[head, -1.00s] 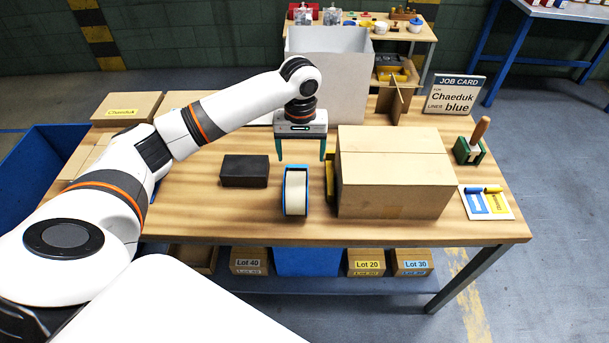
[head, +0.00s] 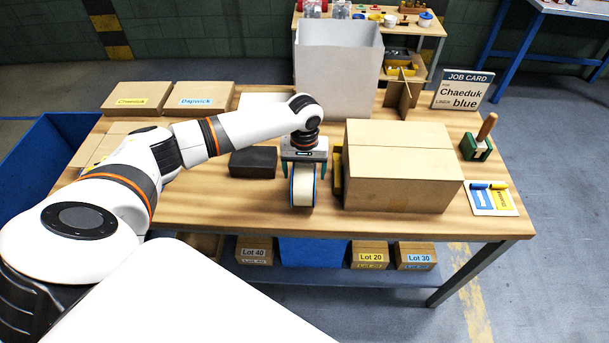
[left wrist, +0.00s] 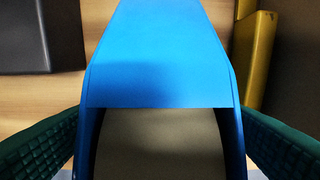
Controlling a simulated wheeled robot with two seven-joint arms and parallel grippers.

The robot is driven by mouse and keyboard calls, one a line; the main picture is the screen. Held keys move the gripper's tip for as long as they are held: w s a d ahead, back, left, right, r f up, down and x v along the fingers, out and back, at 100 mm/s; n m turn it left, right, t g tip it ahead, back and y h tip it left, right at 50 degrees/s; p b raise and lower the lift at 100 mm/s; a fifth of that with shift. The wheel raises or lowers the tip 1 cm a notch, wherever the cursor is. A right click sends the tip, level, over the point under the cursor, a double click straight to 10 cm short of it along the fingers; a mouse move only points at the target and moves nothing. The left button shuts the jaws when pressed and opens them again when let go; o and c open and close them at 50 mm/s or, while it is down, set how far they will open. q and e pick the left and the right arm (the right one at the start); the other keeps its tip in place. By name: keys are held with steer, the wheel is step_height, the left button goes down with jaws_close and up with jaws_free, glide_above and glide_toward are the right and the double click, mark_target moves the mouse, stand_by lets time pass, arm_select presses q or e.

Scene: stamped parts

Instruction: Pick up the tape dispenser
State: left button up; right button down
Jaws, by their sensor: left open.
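The tape dispenser (head: 302,190), a blue body with a wide cream roll, stands on the wooden table in front of the robot. My left gripper (head: 303,172) is open and low over it, with one green finger at each side. In the left wrist view the dispenser (left wrist: 155,55) fills the middle. The gripper's textured green pads (left wrist: 160,145) stand to its left and right; whether they touch it I cannot tell. My right gripper is not in view.
A large closed carton (head: 400,185) stands close on the right, with a yellow item (head: 337,172) at its near side. A dark block (head: 254,162) lies just left of the dispenser. A tall grey bin (head: 337,85) stands behind. The table's front strip is clear.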

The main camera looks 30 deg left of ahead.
arm_select(q)
steer(key=c, duration=1.1)
steer(key=shift+o, duration=0.2)
steer(key=shift+r, duration=0.1)
